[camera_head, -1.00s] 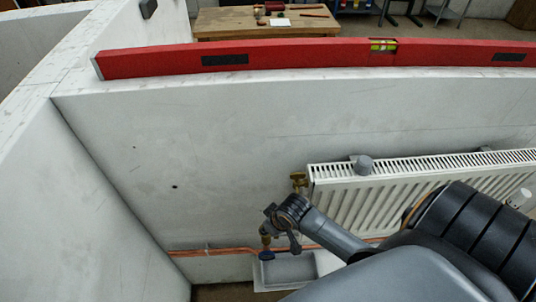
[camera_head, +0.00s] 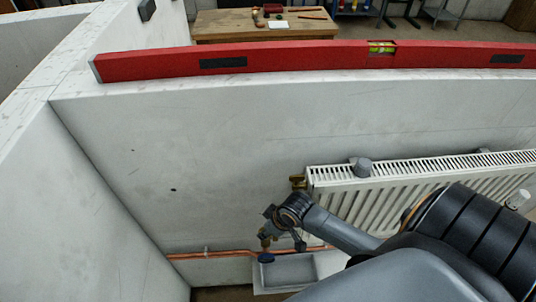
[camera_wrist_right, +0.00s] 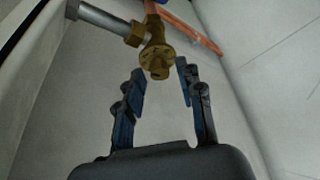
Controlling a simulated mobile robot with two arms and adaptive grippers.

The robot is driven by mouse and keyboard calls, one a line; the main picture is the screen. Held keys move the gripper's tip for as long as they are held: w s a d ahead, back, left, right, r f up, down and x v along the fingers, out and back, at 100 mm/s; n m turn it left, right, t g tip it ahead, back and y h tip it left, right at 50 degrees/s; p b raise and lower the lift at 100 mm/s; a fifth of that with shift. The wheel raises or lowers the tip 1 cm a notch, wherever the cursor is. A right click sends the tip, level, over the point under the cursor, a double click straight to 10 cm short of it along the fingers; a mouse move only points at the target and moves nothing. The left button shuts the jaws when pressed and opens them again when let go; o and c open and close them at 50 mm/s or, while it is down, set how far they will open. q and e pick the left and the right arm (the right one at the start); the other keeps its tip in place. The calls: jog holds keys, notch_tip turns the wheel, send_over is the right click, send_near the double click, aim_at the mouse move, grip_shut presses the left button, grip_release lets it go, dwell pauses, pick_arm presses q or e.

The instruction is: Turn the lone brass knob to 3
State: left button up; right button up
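The brass knob (camera_wrist_right: 155,62) sits on a valve with a silver stem in the right wrist view. My right gripper (camera_wrist_right: 160,78) is open, with one blue-padded finger on each side of the knob; I cannot tell whether either touches it. The knob's marks are too small to read. In the head view my right gripper (camera_head: 281,235) is low by the radiator's left end, partly hidden by my arm. A brass fitting (camera_head: 298,181) shows at the radiator's upper left corner. My left gripper is not in view.
A white radiator (camera_head: 420,183) hangs on the wall at right. A copper pipe (camera_head: 215,254) runs low along the wall, near a blue round part (camera_head: 265,257) and a pale tray (camera_head: 288,272). A red spirit level (camera_head: 290,58) lies on the wall's top.

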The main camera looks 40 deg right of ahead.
jog(key=shift+w, duration=0.1)
jog(key=v, duration=1.2)
